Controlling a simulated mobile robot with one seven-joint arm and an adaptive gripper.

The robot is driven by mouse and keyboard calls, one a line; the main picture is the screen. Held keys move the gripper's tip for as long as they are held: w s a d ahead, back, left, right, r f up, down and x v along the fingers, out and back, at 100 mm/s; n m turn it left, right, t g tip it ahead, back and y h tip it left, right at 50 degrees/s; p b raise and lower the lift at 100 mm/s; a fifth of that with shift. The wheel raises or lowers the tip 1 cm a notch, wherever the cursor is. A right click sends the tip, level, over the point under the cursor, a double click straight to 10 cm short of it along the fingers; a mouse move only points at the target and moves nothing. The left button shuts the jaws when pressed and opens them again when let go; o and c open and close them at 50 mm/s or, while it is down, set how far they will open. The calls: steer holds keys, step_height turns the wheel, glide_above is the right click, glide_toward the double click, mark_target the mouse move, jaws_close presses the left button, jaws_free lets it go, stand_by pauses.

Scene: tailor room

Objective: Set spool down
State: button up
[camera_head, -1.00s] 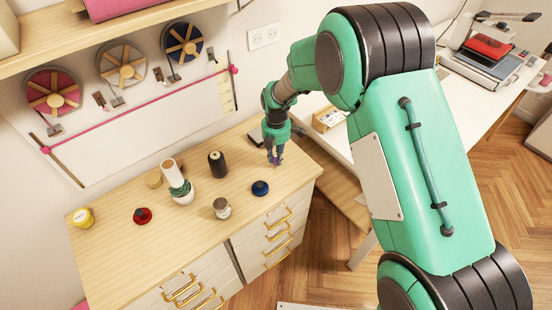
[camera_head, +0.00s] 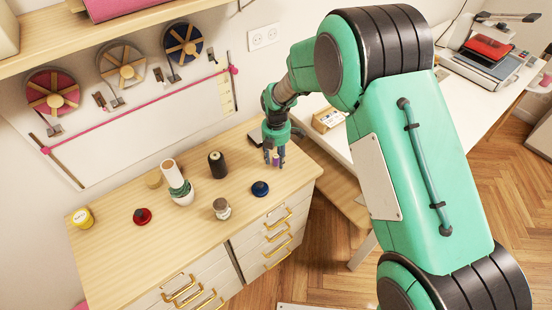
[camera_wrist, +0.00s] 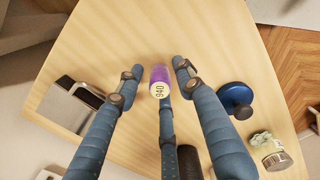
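The spool (camera_wrist: 159,82) is small and purple, with a pale end marked 940. In the wrist view it stands on the wooden top between my spread fingers, with visible gaps to the left and right fingers. My gripper (camera_wrist: 157,72) is open around it; the third finger comes up close below the spool. In the head view my gripper (camera_head: 275,162) points down near the right end of the cabinet top (camera_head: 125,255), and a bit of the purple spool (camera_head: 275,155) shows between the fingers, mostly hidden.
A blue pincushion-like object (camera_head: 260,188) stands nearby. A dark cone spool (camera_head: 217,164), a small jar (camera_head: 221,208), a white pot (camera_head: 181,193), a red object (camera_head: 142,215) and a yellow tub (camera_head: 82,218) stand farther left.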

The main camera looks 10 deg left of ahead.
step_height(320, 180, up, 12)
steer(key=p, duration=0.2)
stand_by(0.4)
steer(key=shift+r, duration=0.1)
stand_by(0.5)
steer(key=s+d+r+m+t, duration=0.1)
steer(key=s+d+r+m, duration=0.7)
steer(key=r, duration=0.4)
steer(key=s+d+r+m+t, duration=0.2)
steer(key=s+d+r+m, duration=0.3)
steer(key=d+r, duration=0.6)
steer(key=s+d+r+m+t, duration=0.1)
steer(key=s+d+m, duration=0.4)
steer(key=s, duration=0.6)
steer(key=s+d+r+m+t, duration=0.1)
steer(key=s+d+r+m, duration=0.2)
steer(key=s+m, duration=0.6)
steer(key=s+d, duration=0.2)
steer(key=shift+d+r+t, duration=0.3)
steer(key=shift+d+r, duration=0.1)
